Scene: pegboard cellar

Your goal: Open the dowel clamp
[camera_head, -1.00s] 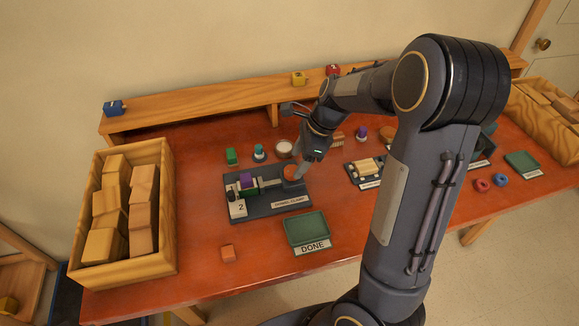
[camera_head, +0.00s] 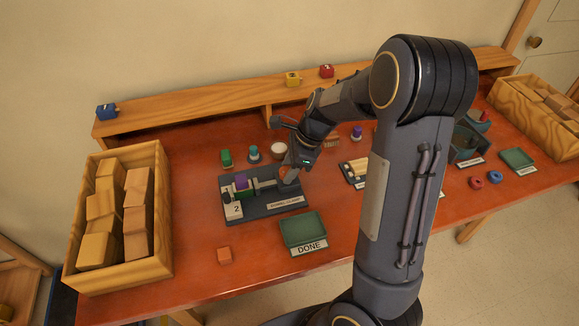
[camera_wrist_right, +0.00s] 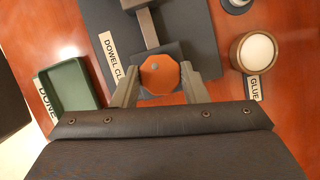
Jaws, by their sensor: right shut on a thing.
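The dowel clamp (camera_head: 262,207) is a dark plate on the red-brown table, with its label along the front edge. It carries a metal bar, a purple block (camera_head: 241,181) at its left end and an orange knob at its right end. My right gripper (camera_head: 289,176) reaches down to that right end. In the right wrist view, the gripper's fingers (camera_wrist_right: 162,88) are shut on the orange knob (camera_wrist_right: 160,74), one finger on each side. A card marked 2 (camera_head: 234,210) stands at the plate's left front. My left gripper is not in view.
A wooden crate of blocks (camera_head: 160,230) fills the left side. A glue pot (camera_wrist_right: 257,52) stands close beside the gripper.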

